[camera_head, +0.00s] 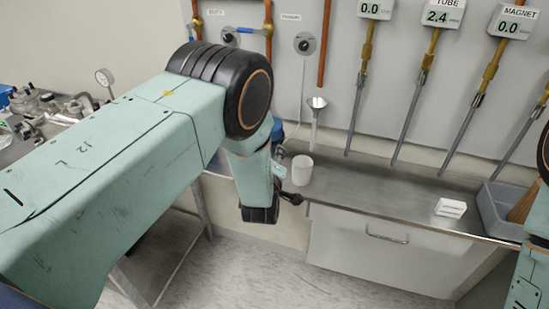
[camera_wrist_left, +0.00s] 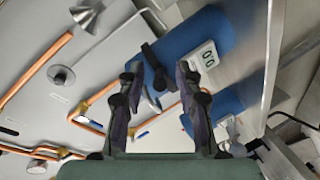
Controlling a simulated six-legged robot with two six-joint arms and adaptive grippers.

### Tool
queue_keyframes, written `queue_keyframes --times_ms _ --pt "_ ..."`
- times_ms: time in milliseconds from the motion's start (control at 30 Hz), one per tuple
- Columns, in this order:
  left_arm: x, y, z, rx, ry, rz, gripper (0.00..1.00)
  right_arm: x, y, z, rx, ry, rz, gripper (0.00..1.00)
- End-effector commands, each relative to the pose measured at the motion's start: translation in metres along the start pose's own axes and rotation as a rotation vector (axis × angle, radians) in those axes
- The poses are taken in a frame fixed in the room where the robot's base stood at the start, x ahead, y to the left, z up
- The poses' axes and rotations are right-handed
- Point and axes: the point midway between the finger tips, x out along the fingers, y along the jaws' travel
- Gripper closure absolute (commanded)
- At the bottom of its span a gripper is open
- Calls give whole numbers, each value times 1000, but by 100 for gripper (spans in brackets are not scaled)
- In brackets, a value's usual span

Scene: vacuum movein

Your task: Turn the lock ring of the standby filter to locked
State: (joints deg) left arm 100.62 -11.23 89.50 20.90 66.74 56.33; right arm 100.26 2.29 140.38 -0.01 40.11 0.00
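My left gripper (camera_wrist_left: 158,76) has its two dark fingers spread apart in the left wrist view. A large blue cylinder (camera_wrist_left: 205,36) lies beyond the fingertips, with a dark bar-like part (camera_wrist_left: 153,57) at its near end between them. I cannot tell whether the fingers touch it, or whether this part is the lock ring. A second blue body (camera_wrist_left: 222,104) shows partly behind the right finger. In the head view my left arm hides most of this area; only a bit of blue (camera_head: 277,129) shows beside its wrist. My right gripper is out of view.
A white cup (camera_head: 302,170) and a small white box (camera_head: 450,208) stand on the steel counter (camera_head: 375,202). A grey bin (camera_head: 499,208) is at the right. Copper pipes (camera_head: 325,45) and hanging hoses line the wall. A small display (camera_wrist_left: 207,54) sits by the blue cylinder.

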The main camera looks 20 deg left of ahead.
Motion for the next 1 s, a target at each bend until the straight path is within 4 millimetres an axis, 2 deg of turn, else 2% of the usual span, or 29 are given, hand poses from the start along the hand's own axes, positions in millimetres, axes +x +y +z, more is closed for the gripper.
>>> queue_keyframes --times_ms 133,533,1000 --pt "0 0 0 0 0 0 66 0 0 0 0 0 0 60" --pt "0 0 0 0 0 0 100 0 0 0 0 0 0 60" --pt "-1 1 1 2 -4 2 100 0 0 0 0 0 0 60"
